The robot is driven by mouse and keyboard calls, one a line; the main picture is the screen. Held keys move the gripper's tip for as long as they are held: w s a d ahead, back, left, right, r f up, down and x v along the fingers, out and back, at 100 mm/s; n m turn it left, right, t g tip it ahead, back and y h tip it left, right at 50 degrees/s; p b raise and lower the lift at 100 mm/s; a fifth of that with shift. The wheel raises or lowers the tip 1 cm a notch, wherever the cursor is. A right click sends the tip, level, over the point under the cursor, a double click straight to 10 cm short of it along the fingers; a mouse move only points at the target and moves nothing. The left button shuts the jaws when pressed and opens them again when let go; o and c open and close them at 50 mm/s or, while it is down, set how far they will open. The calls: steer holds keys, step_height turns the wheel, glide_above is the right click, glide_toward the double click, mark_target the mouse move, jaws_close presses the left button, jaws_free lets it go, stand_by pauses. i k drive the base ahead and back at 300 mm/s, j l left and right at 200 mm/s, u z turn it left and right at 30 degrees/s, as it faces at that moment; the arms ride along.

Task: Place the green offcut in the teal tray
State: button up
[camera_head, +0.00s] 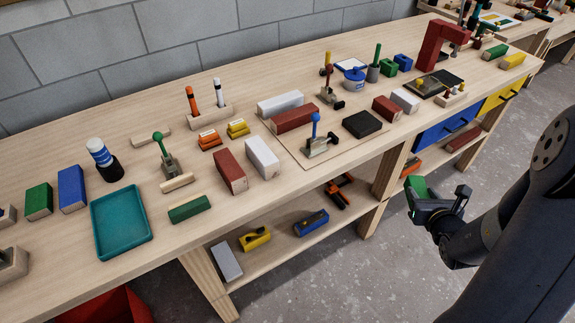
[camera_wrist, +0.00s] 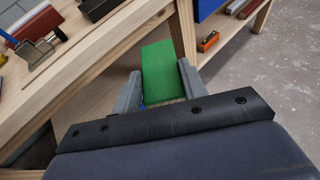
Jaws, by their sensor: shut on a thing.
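My gripper (camera_head: 436,202) is at the right of the head view, in front of the bench and clear of it. It is shut on a green block (camera_head: 417,188), the green offcut. In the wrist view the green offcut (camera_wrist: 162,75) sits between the two grey fingers (camera_wrist: 160,90). The teal tray (camera_head: 121,221) lies on the bench top at the left of the head view, empty, far from my gripper. Another green block (camera_head: 189,208) lies on the bench just right of the tray. The tray is not in the wrist view.
The bench top (camera_head: 270,203) carries many blocks, clamps and tools. A blue block (camera_head: 72,189) and a blue-and-white bottle (camera_head: 103,160) stand behind the tray. A toggle clamp (camera_head: 317,138) stands mid-bench.

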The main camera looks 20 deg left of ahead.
mark_target(121, 221)
steer(key=k+j, duration=0.65)
steer(key=j, duration=0.25)
steer(key=k+j, duration=0.35)
steer(key=j, duration=0.1)
